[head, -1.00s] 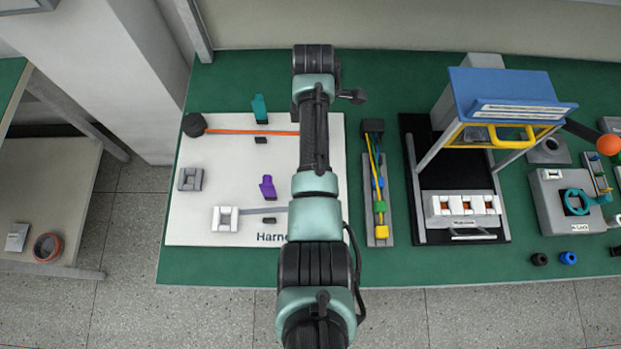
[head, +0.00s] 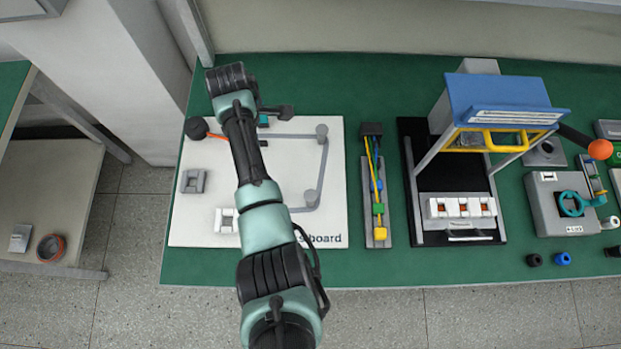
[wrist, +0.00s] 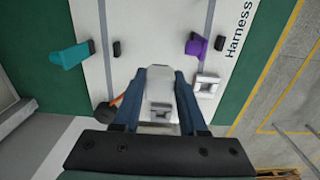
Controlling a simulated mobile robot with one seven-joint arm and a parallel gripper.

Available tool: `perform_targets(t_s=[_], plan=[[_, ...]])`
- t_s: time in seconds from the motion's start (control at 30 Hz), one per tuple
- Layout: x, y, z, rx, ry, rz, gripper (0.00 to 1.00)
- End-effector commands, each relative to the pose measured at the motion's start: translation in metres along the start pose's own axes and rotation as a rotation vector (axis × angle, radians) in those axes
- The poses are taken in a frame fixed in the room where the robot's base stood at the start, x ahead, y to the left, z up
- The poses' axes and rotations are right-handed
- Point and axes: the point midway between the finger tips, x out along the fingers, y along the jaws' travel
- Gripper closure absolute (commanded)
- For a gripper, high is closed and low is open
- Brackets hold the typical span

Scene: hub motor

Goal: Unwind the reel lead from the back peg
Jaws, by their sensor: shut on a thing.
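In the head view the dark reel (head: 196,128) sits at the back left of the white harness board, with a short piece of orange lead (head: 217,136) running right until my arm hides it. The grey back peg (head: 321,131) stands at the board's back right, with no orange lead visible on it. The front peg (head: 312,198) also looks bare. In the wrist view my gripper (wrist: 160,100) is shut on a pale grey plug (wrist: 158,82) over the board. The orange lead (wrist: 117,99) and reel (wrist: 103,116) show just left of it. My gripper is hidden in the head view.
A teal clip (wrist: 69,56) and a purple clip (wrist: 195,45) stand on the board, with a white connector block (wrist: 207,86) near the purple one. A grey holder (head: 193,181) is at the board's left. A cable fixture (head: 376,190) and a blue-topped press (head: 495,98) stand right.

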Motion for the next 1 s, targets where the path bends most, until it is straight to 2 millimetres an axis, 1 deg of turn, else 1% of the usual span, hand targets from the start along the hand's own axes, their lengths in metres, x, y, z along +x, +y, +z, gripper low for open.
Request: perform_targets(t_s=[0.1,0.6,0.77,1.0], plan=[[0.000,-0.002,-0.017,-0.004,0.000,0.001,1.00],[0.001,-0.013,-0.080,-0.002,0.000,0.001,1.00],[0.000,-0.014,-0.090,0.001,0.001,0.001,1.00],[-0.001,-0.015,-0.090,0.001,0.000,0.001,1.00]])
